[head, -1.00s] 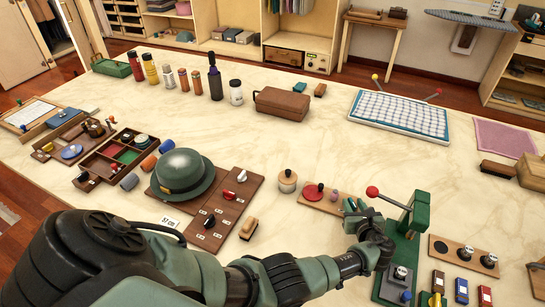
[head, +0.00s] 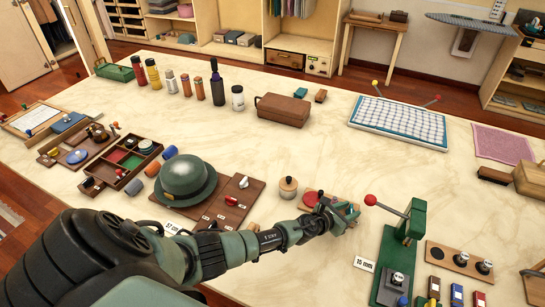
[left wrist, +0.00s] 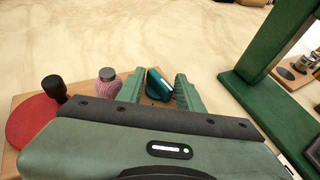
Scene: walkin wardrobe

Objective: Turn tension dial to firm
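No dial is legibly marked tension or firm. My left gripper (head: 345,214) is over the right end of a small wooden board (left wrist: 18,108), beside the green lever stand. In the left wrist view its two green fingers (left wrist: 160,92) are apart, with a teal piece (left wrist: 157,81) standing between them, close to the left finger; contact is unclear. The board also holds a red disc (head: 289,233) with a black knob and a pink ribbed piece (left wrist: 108,84). Pointer knobs show on the brown board by the hat: red (head: 232,200) and silver (head: 243,183). My right gripper is out of view.
The green stand (head: 411,225) with a red-ball lever (head: 370,200) is close right of my gripper. A wooden jar (head: 288,187) stands just behind the board. A two-knob panel (head: 460,259) is at the right.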

